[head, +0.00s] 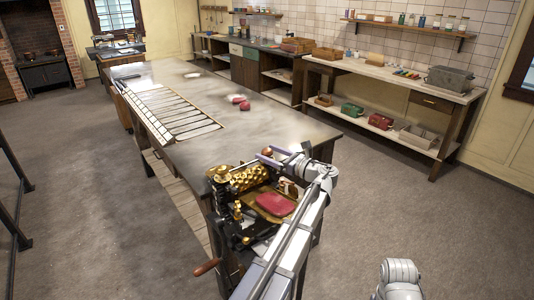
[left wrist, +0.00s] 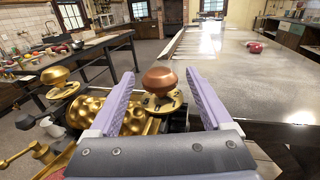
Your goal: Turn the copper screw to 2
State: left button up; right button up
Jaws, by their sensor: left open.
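The copper screw (head: 294,149) is a round copper knob at the back right corner of the drop roller machine (head: 242,205). In the left wrist view the copper screw (left wrist: 163,77) stands over a brass dial (left wrist: 166,103) with small dark marks; a 2 seems to show at its right, and the setting cannot be read surely. My left gripper (head: 284,153) is open, with its purple fingers on either side of the knob; in the left wrist view (left wrist: 159,76) gaps show between knob and fingers. A brass knob (left wrist: 58,75) stands to the left. My right gripper is out of view.
Brass rollers (left wrist: 103,113) lie close below my left fingers. A crank with a wooden handle (head: 206,267) sticks out at the machine's front left. The long table (head: 190,95) holds a slatted tray (head: 170,112) and red lumps (head: 241,103); its near right part is clear.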

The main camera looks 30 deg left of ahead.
pick_arm(q)
jog(key=shift+a, duration=0.6)
grip_shut()
jog(key=shift+w, duration=0.1)
jog(key=shift+g, duration=0.4)
